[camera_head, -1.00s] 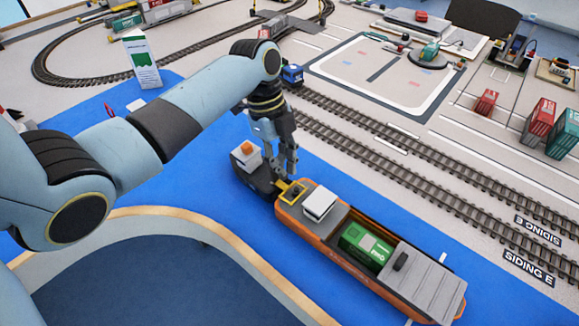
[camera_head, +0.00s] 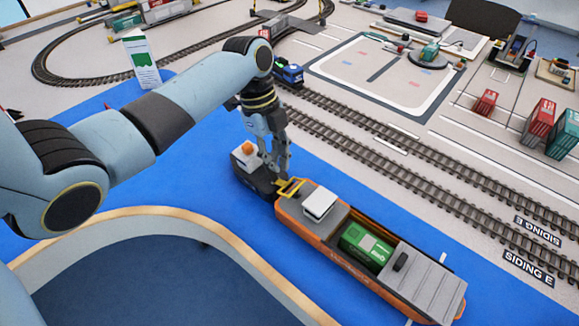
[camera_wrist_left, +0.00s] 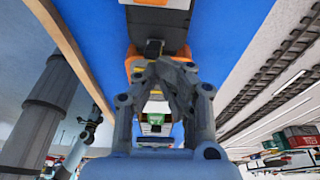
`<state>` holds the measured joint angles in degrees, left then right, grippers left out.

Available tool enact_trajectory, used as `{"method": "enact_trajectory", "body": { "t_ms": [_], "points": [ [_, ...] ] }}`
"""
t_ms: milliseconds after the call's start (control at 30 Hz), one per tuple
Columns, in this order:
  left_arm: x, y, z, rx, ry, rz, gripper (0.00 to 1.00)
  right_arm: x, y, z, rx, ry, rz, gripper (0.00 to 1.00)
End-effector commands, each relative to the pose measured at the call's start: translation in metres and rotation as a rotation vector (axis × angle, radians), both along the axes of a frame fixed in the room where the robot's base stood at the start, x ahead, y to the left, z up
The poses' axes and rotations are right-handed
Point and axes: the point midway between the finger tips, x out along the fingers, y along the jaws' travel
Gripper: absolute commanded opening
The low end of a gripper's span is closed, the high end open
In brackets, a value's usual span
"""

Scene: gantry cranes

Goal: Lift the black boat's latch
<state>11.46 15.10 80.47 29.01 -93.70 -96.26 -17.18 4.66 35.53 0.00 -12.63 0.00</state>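The black boat (camera_head: 254,184), with a white cabin and an orange top piece, lies on the blue surface at the left end of an orange barge (camera_head: 322,236). A yellow latch frame (camera_head: 291,188) sits where the two hulls meet. My left gripper (camera_head: 279,174) points down beside the latch, over the boat's near end. In the left wrist view its fingers (camera_wrist_left: 166,68) come together, with a dark block (camera_wrist_left: 153,47) just beyond them. Contact with the latch is hidden. My right gripper is not in view.
The barge carries a green container (camera_head: 366,243) and a white cabin (camera_head: 320,203). Railway tracks (camera_head: 400,162) run behind. A curved wooden rim (camera_head: 222,226) lies in front. Red containers (camera_head: 485,102) stand at the far right.

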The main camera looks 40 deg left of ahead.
Motion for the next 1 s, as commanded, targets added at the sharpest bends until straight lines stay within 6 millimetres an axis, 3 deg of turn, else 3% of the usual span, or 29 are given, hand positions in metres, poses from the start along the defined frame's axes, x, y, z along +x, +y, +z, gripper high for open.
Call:
{"method": "enact_trajectory", "body": {
  "t_ms": [1000],
  "points": [
    [0.001, 0.03, -0.023, -0.001, 0.003, 0.0, 0.0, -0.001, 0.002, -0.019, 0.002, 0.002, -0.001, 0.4]
  ]
}}
